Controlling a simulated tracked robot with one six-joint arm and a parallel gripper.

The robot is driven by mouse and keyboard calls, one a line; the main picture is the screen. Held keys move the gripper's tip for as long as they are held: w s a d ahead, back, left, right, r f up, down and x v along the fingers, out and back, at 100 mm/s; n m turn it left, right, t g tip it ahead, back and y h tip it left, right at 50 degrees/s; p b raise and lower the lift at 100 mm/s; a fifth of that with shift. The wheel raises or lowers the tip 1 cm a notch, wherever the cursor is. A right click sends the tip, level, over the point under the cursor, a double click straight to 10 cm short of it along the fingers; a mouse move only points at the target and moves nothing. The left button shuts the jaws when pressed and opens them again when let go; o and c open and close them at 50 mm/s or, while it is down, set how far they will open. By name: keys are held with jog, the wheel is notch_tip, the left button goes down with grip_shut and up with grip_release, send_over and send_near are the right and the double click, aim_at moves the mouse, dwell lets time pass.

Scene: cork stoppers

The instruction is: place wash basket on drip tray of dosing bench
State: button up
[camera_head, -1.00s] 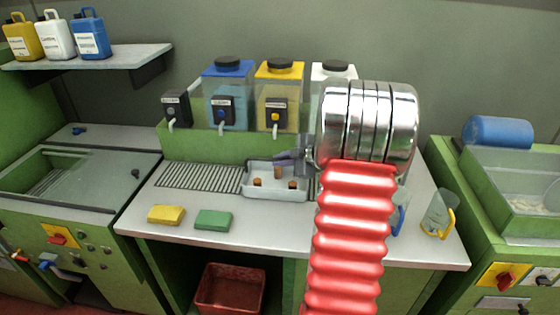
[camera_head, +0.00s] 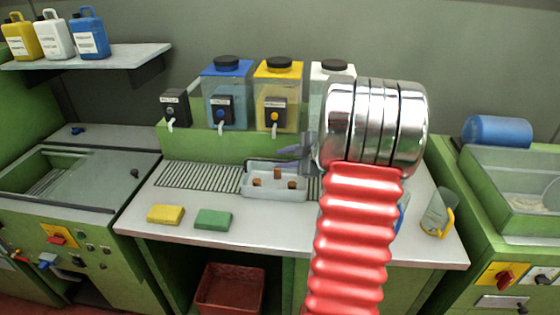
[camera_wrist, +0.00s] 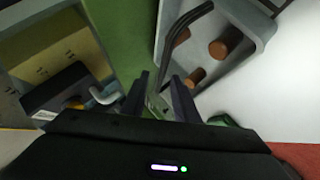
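The wash basket (camera_head: 275,192) is a pale grey open box holding brown corks. It overlaps the right part of the drip tray (camera_head: 195,177), a dark slatted strip along the bench, and appears to rest there. My gripper (camera_head: 292,151) is above the basket's back right side. In the wrist view my gripper (camera_wrist: 160,85) shows two dark fingers apart, with nothing clearly clamped between them. The basket (camera_wrist: 262,28) is at upper right there, and its dark curved handle (camera_wrist: 182,34) runs down close to the right fingertip. Whether they touch is hidden.
Clear dosing tanks with blue (camera_head: 228,95) and yellow (camera_head: 278,95) tops stand behind, their taps above the bench. A yellow sponge (camera_head: 166,214) and a green sponge (camera_head: 213,219) lie in front. A clear jug (camera_head: 435,215) stands at right. The front middle bench is free.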

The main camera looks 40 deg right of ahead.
jog(key=v, duration=1)
jog(key=shift+w, duration=0.1)
dwell(0.4)
jog(key=w+a+r+m+h, duration=0.4)
jog(key=a+r, duration=0.2)
jog(key=r, duration=0.1)
jog(key=w+a+r+m+h, duration=0.3)
jog(key=a+r, duration=0.3)
jog(key=r, duration=0.1)
jog(key=s+a+f+m+g+y, duration=0.1)
jog(key=s+a+f+g+y, duration=0.1)
jog(key=s+a, duration=0.4)
jog(key=s+a+f+m+g+y, duration=0.1)
jog(key=s+a+f, duration=0.4)
jog(key=a, duration=0.9)
jog(key=s+a+f+m+g+y, duration=0.2)
jog(key=s+a+f+y, duration=0.1)
jog(key=s+a, duration=0.5)
jog(key=a, duration=0.3)
jog(key=shift+f+g+y, duration=0.3)
jog(key=shift+f+g, duration=0.1)
jog(key=shift+d, duration=0.1)
